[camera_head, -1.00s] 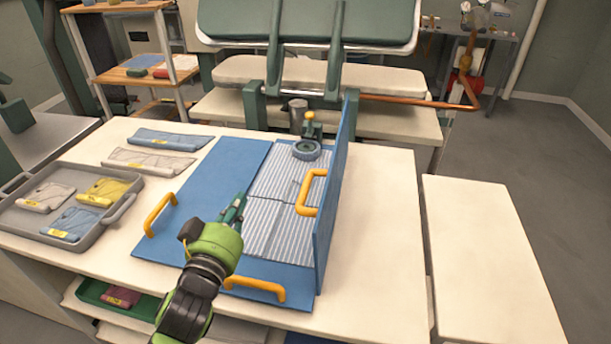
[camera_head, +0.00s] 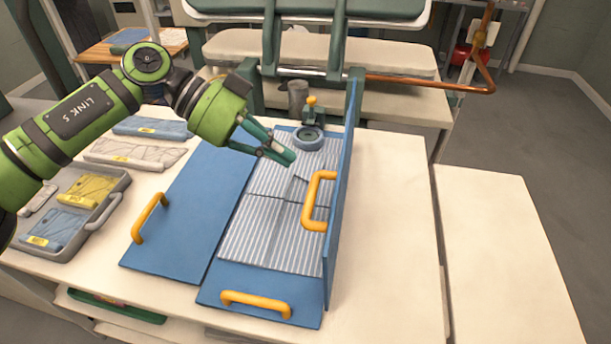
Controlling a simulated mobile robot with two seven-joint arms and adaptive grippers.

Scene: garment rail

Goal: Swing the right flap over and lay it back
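The right flap (camera_head: 343,175) is a blue panel standing upright along the right edge of the folding board. Its orange handle (camera_head: 312,200) is on its left face. A grey-and-white striped garment (camera_head: 270,230) lies flat on the board's middle panel. The left flap (camera_head: 190,215) lies flat, with an orange handle at its outer edge. The lower flap (camera_head: 262,290) also lies flat, with its orange handle near the front. My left gripper (camera_head: 287,156) is above the garment's upper part, left of the upright flap and apart from it. Its fingers look closed together and empty. My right gripper is not in view.
A round blue-grey piece with a yellow knob (camera_head: 308,137) stands at the board's far end. A grey tray (camera_head: 95,225) with folded garments is at left. The white table (camera_head: 390,240) right of the flap is clear. A pressing machine (camera_head: 320,55) stands behind.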

